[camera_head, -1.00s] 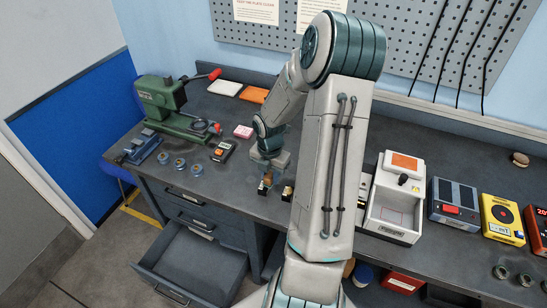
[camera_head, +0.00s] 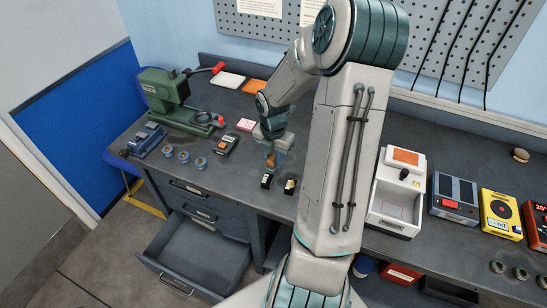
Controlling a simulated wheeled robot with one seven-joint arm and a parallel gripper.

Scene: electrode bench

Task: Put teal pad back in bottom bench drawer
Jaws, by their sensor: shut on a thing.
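My gripper (camera_head: 271,162) hangs over the bench top, just above and behind two small dark blocks. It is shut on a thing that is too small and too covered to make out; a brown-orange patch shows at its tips. I cannot pick out the teal pad anywhere, on the bench or in the drawer. The bottom bench drawer (camera_head: 205,291) stands pulled out at the lower left, and its visible floor looks empty. My gripper is above and to the right of this drawer, apart from it.
The two small dark blocks (camera_head: 266,181) stand close below my gripper. A pink pad (camera_head: 245,125), a white pad (camera_head: 228,80) and an orange pad (camera_head: 254,86) lie farther back. A green press (camera_head: 165,95) stands left. A white device (camera_head: 396,205) stands right of my arm.

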